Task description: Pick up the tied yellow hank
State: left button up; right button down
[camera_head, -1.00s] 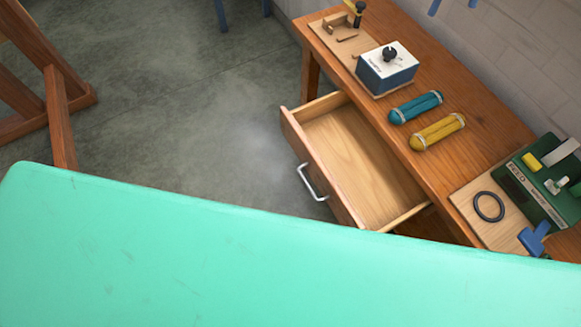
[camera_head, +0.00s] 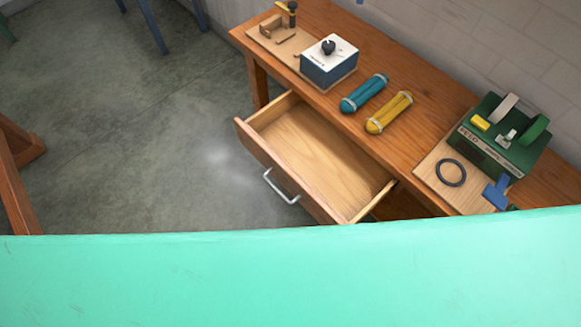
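The yellow hank (camera_head: 389,112) lies on the wooden table, tied with a pale band near each end. A teal hank (camera_head: 364,93), tied the same way, lies beside it on the left. Both lie behind the open drawer, with bare tabletop around them. Neither of my grippers is in view.
The wooden table (camera_head: 420,120) has an empty drawer (camera_head: 320,155) pulled open. A white-and-blue box with a black knob (camera_head: 329,62) stands left of the hanks. A green machine (camera_head: 502,135), black ring (camera_head: 451,173) and blue piece (camera_head: 496,193) are at right. A turquoise surface (camera_head: 290,280) fills the foreground.

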aim_at(375, 125)
jog(key=l+z, duration=0.15)
jog(key=z, duration=0.2)
jog(key=l+z, duration=0.3)
jog(key=z, duration=0.35)
jog(key=k+l, duration=0.05)
jog(key=l, duration=0.05)
